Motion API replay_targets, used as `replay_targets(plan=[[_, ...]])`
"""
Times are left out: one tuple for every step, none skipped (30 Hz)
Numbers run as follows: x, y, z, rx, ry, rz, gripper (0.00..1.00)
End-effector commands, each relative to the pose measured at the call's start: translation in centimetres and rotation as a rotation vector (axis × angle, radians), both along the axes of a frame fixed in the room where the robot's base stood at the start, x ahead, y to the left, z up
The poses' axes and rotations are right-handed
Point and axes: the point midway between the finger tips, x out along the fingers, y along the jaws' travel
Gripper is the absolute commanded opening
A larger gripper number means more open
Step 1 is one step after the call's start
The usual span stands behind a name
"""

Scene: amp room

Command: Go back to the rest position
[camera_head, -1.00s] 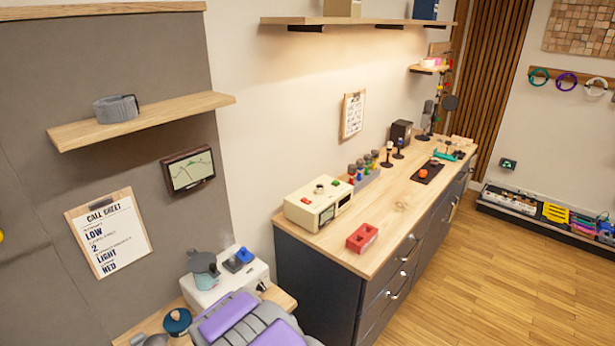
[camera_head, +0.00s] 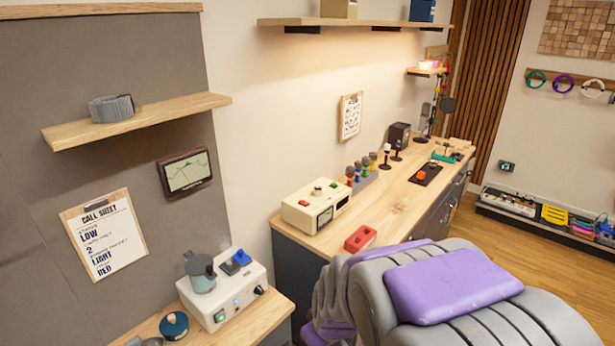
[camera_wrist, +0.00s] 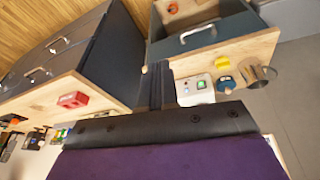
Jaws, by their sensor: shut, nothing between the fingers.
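My gripper (camera_wrist: 157,85) shows in the wrist view as two dark fingers close together, shut and empty. It points out over the gap between the long counter and the small wooden stand, touching neither. In the head view my grey and purple arm fills the lower right, in front of the counter; the gripper itself does not show there.
The long counter (camera_head: 400,200) bears a cream box (camera_head: 315,205), a red block (camera_head: 360,238) and several microphones. A wall shelf (camera_head: 140,118) is above. Floor (camera_head: 480,230) at right is clear.

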Motion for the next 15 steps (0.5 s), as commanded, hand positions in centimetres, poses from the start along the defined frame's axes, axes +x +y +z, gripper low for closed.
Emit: replay_targets(plan=[[-1.7, -1.2, 0.8, 0.008, 0.032, -0.048, 0.0], [-2.9, -1.8, 1.2, 0.009, 0.06, -0.077, 0.0], [-4.4, -2.6, 1.7, 0.011, 0.089, -0.117, 0.0], [-5.6, -3.3, 2.0, 0.011, 0.118, -0.146, 0.0], [-6.7, -3.8, 2.4, 0.01, 0.139, -0.176, 0.0], [-8.3, -4.7, 2.9, 0.007, 0.171, -0.218, 0.0], [-9.5, -5.3, 3.2, 0.004, 0.193, -0.249, 0.0], [-10.8, -5.9, 3.4, 0.0, 0.219, -0.28, 0.0], [-12.4, -6.6, 3.9, -0.006, 0.246, -0.323, 0.0], [-13.7, -7.2, 4.1, -0.012, 0.271, -0.354, 0.0], [-14.9, -7.7, 4.3, -0.018, 0.293, -0.387, 0.0], [-16.5, -8.3, 4.6, -0.028, 0.32, -0.426, 0.0], [-17.6, -8.8, 4.8, -0.035, 0.34, -0.456, 0.0], [-18.6, -9.2, 4.9, -0.043, 0.356, -0.484, 0.0], [-20.0, -9.6, 5.1, -0.053, 0.379, -0.517, 0.0]])
